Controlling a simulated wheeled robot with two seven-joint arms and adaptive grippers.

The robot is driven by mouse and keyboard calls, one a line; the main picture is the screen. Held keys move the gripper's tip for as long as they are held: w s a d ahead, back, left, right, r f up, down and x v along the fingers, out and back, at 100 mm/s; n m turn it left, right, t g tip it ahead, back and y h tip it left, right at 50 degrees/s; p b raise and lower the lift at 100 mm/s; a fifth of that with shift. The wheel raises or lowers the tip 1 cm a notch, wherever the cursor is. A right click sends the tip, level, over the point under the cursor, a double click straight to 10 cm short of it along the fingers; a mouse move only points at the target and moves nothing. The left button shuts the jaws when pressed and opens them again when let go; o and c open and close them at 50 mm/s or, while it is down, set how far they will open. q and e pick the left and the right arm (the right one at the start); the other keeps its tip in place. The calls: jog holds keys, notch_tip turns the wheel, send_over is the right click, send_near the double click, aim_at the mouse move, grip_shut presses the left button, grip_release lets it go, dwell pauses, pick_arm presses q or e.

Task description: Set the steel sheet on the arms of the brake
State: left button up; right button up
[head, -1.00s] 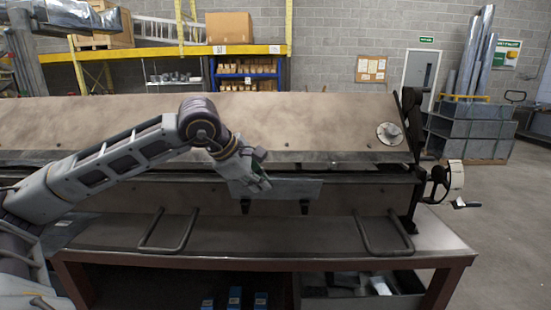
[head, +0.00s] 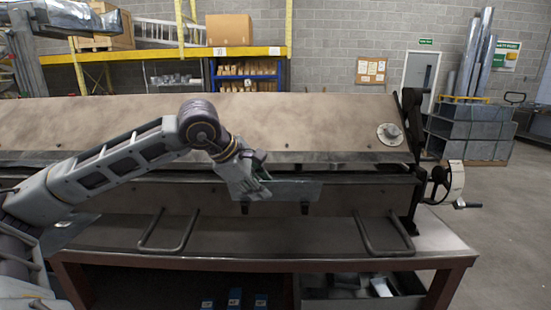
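The steel sheet (head: 295,190) is a small grey rectangle at the front of the brake (head: 330,128), in the middle of the head view. My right gripper is not in view.
Two bent bar handles (head: 384,238) stick out from the brake's bench (head: 280,232). A handwheel (head: 445,184) is at its right end. Bins of metal pieces (head: 350,290) stand below. Shelving and grey ducts (head: 470,130) are behind, with free floor at right.

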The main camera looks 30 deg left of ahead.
pick_arm(q)
jog(key=shift+s+r, duration=0.1)
jog(key=shift+r, duration=0.1)
jog(key=v, duration=1.1)
jog(key=shift+s+r, duration=0.2)
dwell(0.6)
notch_tip(320, 180, up, 9)
jog(key=p, duration=0.9)
jog(key=shift+r+p, duration=0.45)
jog(key=shift+p, duration=0.05)
jog(key=shift+r, duration=0.1)
